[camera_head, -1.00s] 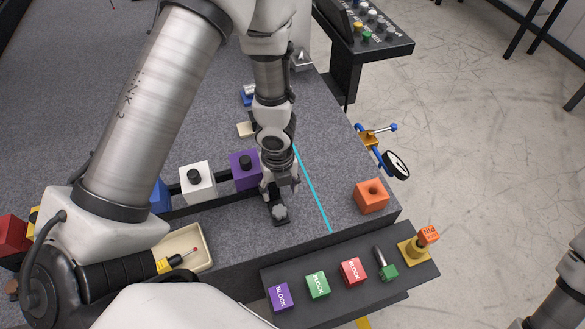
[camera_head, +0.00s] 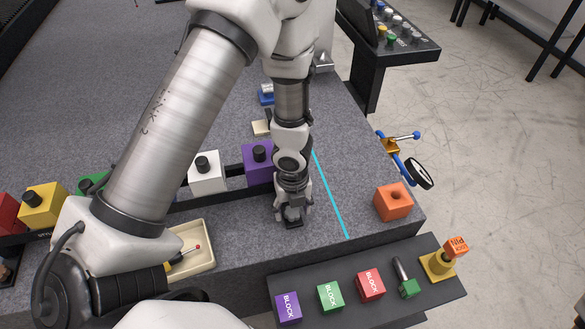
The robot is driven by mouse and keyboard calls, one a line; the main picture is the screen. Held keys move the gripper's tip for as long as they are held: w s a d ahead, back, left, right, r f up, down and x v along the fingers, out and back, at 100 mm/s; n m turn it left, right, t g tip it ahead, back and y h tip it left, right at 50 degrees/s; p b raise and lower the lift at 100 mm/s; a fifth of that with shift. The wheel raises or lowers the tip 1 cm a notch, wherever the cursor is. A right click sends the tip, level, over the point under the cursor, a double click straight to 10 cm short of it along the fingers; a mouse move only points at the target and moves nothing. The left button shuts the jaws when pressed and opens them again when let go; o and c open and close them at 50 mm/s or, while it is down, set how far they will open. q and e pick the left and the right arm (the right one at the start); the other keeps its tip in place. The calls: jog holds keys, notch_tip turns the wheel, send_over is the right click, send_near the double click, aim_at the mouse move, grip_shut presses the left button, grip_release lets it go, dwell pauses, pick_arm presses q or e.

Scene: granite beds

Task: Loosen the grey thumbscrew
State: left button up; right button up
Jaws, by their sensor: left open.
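The grey thumbscrew (camera_head: 292,214) sits on the small black end piece (camera_head: 291,224) of the rail, on the grey granite bed (camera_head: 345,140). It is mostly hidden under my left gripper (camera_head: 291,210). That gripper points down over the screw with its jaws open. I cannot tell whether the fingers touch the screw. My right gripper is not in view.
A purple block (camera_head: 257,165) and a white block (camera_head: 207,175) stand on the rail just left of the gripper. A cream tray (camera_head: 211,235) lies at the front. An orange block (camera_head: 393,202) stands right of the cyan line (camera_head: 330,195). A black shelf (camera_head: 330,275) with several blocks runs along the front.

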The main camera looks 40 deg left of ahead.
aim_at(293, 211)
pick_arm(q)
notch_tip(293, 211, up, 6)
jog(key=p, duration=0.6)
